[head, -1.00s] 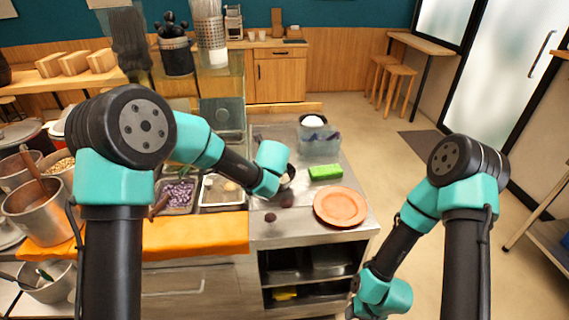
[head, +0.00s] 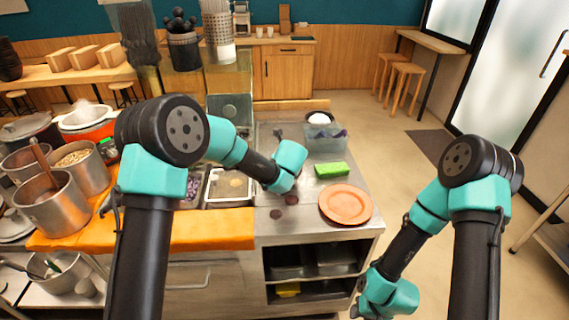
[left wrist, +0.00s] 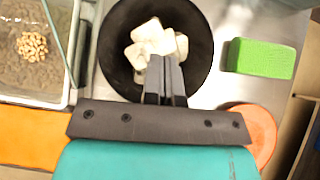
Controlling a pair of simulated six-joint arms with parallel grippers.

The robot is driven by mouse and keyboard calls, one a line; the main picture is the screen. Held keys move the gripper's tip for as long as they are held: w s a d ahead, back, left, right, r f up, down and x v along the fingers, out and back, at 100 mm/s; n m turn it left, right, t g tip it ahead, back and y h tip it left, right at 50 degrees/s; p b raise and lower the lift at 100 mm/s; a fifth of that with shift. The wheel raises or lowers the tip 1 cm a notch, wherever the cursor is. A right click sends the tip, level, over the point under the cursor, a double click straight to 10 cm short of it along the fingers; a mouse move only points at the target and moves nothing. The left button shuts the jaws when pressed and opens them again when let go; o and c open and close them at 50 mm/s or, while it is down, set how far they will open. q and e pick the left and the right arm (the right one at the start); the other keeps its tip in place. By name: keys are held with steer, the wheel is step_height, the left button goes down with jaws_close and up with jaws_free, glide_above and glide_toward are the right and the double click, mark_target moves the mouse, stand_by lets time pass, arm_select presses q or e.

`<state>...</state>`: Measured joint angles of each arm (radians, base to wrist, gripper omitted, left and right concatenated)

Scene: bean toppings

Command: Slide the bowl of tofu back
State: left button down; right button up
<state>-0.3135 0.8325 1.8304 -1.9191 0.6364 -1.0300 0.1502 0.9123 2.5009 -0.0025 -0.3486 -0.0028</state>
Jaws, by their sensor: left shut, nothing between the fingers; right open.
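In the left wrist view a black bowl (left wrist: 112,62) holds several white tofu cubes (left wrist: 155,40) on the metal counter. My left gripper (left wrist: 166,75) is shut and empty, its fingers over the bowl's near part and close to the cubes. I cannot tell whether the fingers touch the bowl. In the head view my left arm hides most or all of this bowl. My right gripper (head: 362,310) is low at the bottom of the head view, in front of the counter and away from the bowl; its fingers hardly show.
A green block (head: 331,170) and an orange plate (head: 345,204) lie right of the bowl. A clear bin (head: 325,142) and a dark bowl with white contents (head: 319,119) stand farther back. Topping trays (head: 228,187) are to the left.

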arm_select(q)
steer(key=x, duration=0.5)
steer(key=shift+s, duration=0.1)
steer(key=w, duration=0.3)
steer(key=shift+a, duration=0.3)
steer(key=shift+w+a, duration=0.1)
steer(key=shift+w, duration=0.5)
steer(key=shift+a, duration=0.1)
